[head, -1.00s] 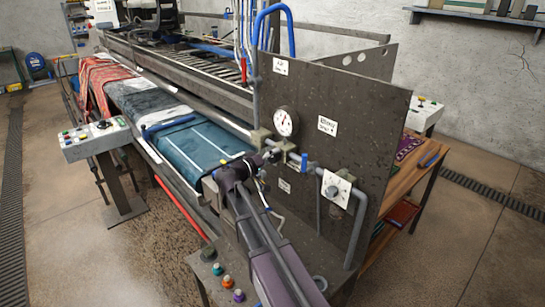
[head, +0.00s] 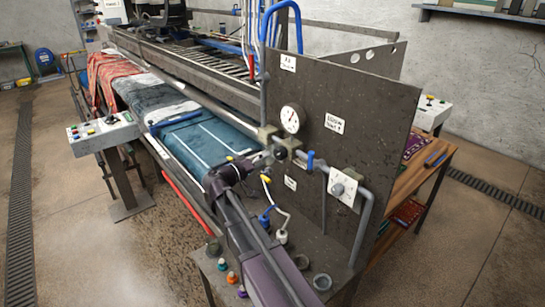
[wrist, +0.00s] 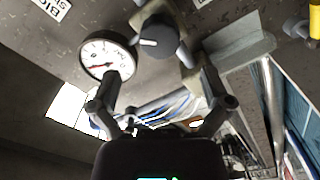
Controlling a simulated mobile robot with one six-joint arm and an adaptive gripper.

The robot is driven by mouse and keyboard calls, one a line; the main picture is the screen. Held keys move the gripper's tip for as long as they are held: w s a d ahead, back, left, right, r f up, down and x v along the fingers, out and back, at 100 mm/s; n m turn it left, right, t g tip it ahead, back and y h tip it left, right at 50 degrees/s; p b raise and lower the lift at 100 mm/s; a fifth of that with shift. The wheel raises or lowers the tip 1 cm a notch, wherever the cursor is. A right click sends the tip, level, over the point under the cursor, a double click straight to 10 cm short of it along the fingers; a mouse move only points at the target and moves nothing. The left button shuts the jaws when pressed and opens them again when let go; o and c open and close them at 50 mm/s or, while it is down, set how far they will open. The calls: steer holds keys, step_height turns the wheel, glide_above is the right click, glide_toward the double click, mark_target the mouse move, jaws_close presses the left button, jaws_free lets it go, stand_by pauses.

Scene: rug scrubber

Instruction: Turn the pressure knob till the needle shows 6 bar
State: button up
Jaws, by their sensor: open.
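The pressure gauge (head: 293,119) is a round white dial on the dark upright panel. In the wrist view the gauge (wrist: 106,56) shows a red needle pointing towards the left of the picture; its figures are too small to read. A dark round knob (wrist: 158,37) with a pale pointer line sits beside the gauge on the pipework, and it also shows in the head view (head: 281,154). My gripper (wrist: 160,80) is open and empty. Its fingers are spread either side of the knob's line, with the knob ahead of them, apparently not touching.
Another knob on a white plate (head: 345,189) sits lower right on the panel. A blue-handled valve (head: 310,160) and grey pipe lie between. Bottles (head: 281,237) and coloured caps stand on the bench below. Wet rugs (head: 192,138) lie on the machine's bed to the left.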

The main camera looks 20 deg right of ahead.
steer(key=shift+v, duration=2.65)
steer(key=v, duration=0.9)
steer(key=s+d+f+n+g+y, duration=0.1)
steer(key=s+d+f+g+y, duration=0.2)
steer(key=s+d+f+y, duration=0.35)
steer(key=s+d+f+g+y, duration=0.3)
steer(key=s+d+f+y, duration=0.1)
steer(key=f, duration=0.6)
steer(key=shift+s+a+f+n+g+y, duration=0.15)
steer(key=shift+s+a+f+n+y, duration=0.15)
steer(key=shift+s+y, duration=0.65)
steer(key=shift+s+a+f+n+g+y, duration=0.15)
steer(key=shift+s+f+y, duration=0.25)
steer(key=shift+s+y, duration=0.55)
steer(key=shift+s+a+f+n+g+y, duration=0.3)
steer(key=shift+s+y, duration=0.35)
steer(key=shift+y, duration=0.5)
